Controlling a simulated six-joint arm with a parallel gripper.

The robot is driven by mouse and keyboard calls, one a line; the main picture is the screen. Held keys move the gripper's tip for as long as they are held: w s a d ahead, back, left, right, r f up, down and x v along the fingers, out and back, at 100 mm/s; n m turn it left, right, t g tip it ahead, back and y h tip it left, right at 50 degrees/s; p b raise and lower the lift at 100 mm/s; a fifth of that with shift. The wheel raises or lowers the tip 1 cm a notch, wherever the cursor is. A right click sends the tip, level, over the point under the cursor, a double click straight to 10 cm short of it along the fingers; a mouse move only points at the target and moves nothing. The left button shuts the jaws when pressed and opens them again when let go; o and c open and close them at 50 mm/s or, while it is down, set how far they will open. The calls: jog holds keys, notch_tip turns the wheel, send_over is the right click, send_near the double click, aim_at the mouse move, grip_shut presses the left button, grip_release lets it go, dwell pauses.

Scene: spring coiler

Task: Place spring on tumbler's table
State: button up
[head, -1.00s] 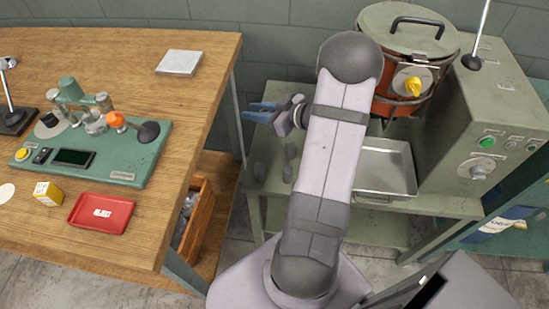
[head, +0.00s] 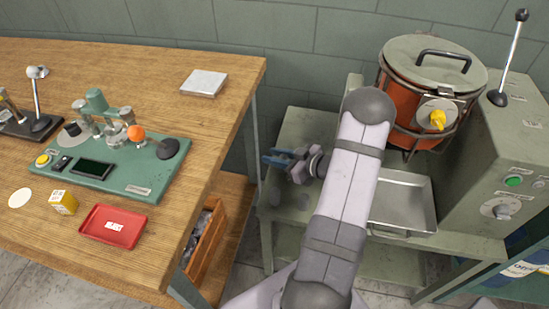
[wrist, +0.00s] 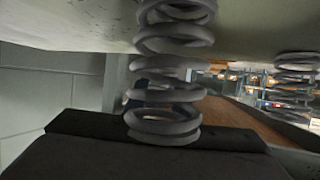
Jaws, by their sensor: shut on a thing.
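My gripper (head: 277,159), with blue fingers, is low over the left part of the tumbler's green table (head: 300,225). A grey coil spring (wrist: 165,125) fills the middle of the wrist view, against the dark finger (wrist: 150,158); my gripper is shut on it. Its far end meets the pale surface at the top of that view; I cannot tell whether it touches. A second spring (wrist: 295,85) stands apart at the right of the wrist view.
The orange tumbler (head: 400,110) and a metal tray (head: 408,205) stand right of my arm. The wooden bench (head: 160,255) is left across a gap, with a green tester (head: 130,178), a red reject tray (head: 112,227) and a yellow box (head: 63,202).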

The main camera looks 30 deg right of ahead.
jog(key=shift+f, duration=0.25)
jog(key=shift+f, duration=0.2)
jog(key=o, duration=1.1)
jog(key=shift+c, duration=0.2)
jog(key=shift+r, duration=0.1)
